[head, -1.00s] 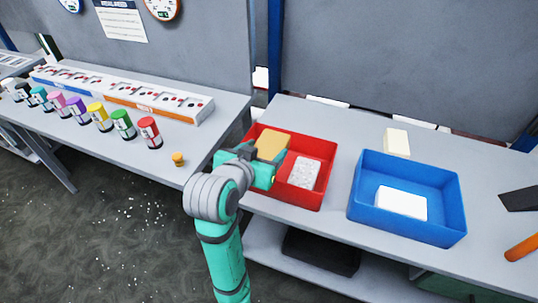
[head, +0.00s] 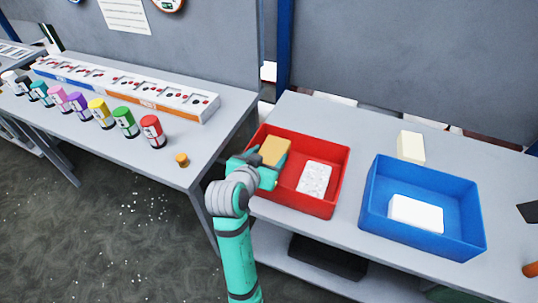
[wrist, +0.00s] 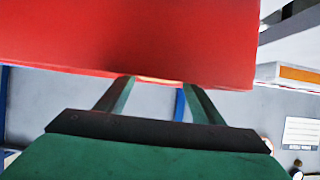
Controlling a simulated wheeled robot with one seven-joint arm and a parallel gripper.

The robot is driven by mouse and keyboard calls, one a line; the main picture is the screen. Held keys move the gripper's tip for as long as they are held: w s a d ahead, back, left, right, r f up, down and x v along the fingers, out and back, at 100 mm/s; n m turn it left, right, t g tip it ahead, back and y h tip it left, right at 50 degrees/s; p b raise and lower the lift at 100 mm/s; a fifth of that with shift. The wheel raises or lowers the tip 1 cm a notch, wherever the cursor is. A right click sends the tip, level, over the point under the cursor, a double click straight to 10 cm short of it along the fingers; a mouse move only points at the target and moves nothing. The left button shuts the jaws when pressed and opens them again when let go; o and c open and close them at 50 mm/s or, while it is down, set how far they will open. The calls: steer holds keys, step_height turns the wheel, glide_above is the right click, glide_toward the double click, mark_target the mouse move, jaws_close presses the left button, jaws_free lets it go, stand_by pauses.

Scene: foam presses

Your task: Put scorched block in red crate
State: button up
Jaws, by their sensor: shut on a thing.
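The tan-brown scorched block (head: 276,151) is in the left part of the red crate (head: 331,196), within its walls as seen in the head view. My gripper (head: 266,167) reaches over the crate's near left side and is shut on the block. In the wrist view, my fingers (wrist: 158,84) point at the red crate (wrist: 130,35), whose wall fills the top. Only a thin tan sliver of the block (wrist: 158,80) shows between the fingertips. I cannot tell whether the block touches the crate floor.
A speckled white block (head: 314,180) lies in the red crate's right part. A blue crate (head: 458,205) with a white block (head: 416,212) stands to the right; a cream block (head: 411,147) is behind it. Several coloured cans (head: 152,131) stand on the left bench.

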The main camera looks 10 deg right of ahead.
steer(key=shift+s+d+f, duration=0.1)
steer(key=shift+d+f, duration=0.1)
steer(key=shift+f, duration=0.05)
steer(key=shift+f, duration=0.1)
steer(key=shift+f, duration=0.35)
steer(key=shift+f, duration=0.1)
steer(key=shift+a, duration=0.1)
steer(key=o, duration=1.1)
